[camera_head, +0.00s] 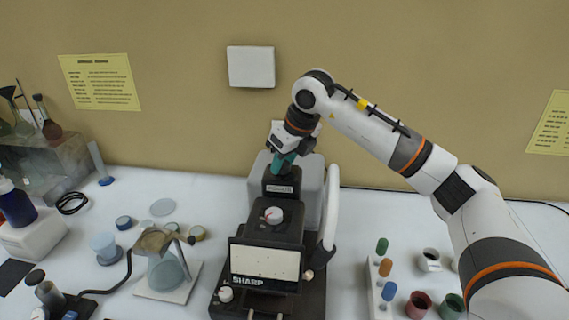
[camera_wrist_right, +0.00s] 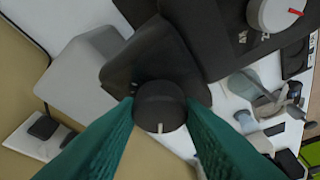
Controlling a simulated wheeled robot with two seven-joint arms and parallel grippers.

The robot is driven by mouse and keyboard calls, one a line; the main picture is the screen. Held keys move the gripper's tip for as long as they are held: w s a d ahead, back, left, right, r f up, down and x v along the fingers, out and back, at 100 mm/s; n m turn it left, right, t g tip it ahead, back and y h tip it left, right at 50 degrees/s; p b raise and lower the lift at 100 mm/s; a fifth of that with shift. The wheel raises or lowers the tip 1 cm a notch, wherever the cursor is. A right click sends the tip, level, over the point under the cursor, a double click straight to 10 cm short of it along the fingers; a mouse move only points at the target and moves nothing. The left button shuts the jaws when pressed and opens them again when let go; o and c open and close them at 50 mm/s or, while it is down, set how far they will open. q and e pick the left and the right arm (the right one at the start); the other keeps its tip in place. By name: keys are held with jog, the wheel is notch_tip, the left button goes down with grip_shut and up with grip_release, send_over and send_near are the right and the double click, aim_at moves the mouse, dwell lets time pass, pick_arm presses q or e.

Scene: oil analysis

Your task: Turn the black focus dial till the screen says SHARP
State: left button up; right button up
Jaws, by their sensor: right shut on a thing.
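The black focus dial (camera_wrist_right: 160,106), with a white mark on its face, sits between the teal fingers of my right gripper (camera_wrist_right: 160,118). The gripper is shut on it, one finger at each side. In the head view my right gripper (camera_head: 284,164) reaches down to the top rear of the black instrument (camera_head: 278,238); the dial is hidden there. The pale screen (camera_head: 265,262) is on the instrument's front. White letters reading SHARP show at its lower left edge. My left gripper is not in view.
A grey knob with a red mark (camera_head: 273,214) is on the instrument's top. A grey box (camera_head: 257,175) stands behind, and a white curved handle (camera_head: 331,205) rises at its right. A rack with coloured caps (camera_head: 378,290) is at right. A flask on a stand (camera_head: 166,272) is at left.

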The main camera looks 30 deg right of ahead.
jog(key=shift+r+m, duration=0.15)
jog(key=shift+m, duration=0.35)
jog(key=o, duration=1)
jog(key=b+v, duration=0.3)
jog(key=v, duration=0.9)
jog(key=shift+a, duration=0.2)
